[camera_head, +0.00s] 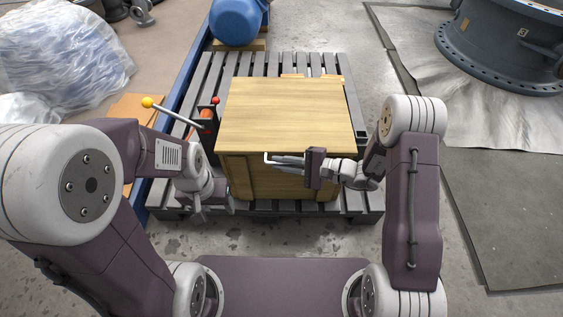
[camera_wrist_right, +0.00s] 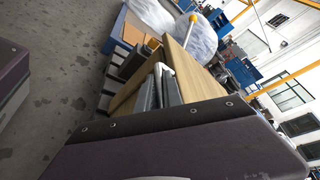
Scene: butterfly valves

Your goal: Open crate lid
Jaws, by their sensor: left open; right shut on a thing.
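The wooden crate (camera_head: 250,178) stands on a dark grey pallet (camera_head: 362,200). Its light wood lid (camera_head: 285,112) lies on top and looks flat. A pale handle (camera_head: 266,157) sits at the lid's front edge, left of the middle. My right gripper (camera_head: 277,160) comes in from the right along the crate's front and is shut on the handle. In the right wrist view its fingers (camera_wrist_right: 160,90) point at the lid (camera_wrist_right: 195,85), with the pale handle (camera_wrist_right: 161,70) between them. My left gripper (camera_head: 205,212) is open and empty, low beside the crate's front left corner.
A lever with a yellow knob (camera_head: 148,102) and a red-knobbed part (camera_head: 215,101) stand left of the crate. A blue round object (camera_head: 237,22) is behind it. Wrapped plastic (camera_head: 70,60) lies at left, and a large grey flanged part (camera_head: 510,45) at right.

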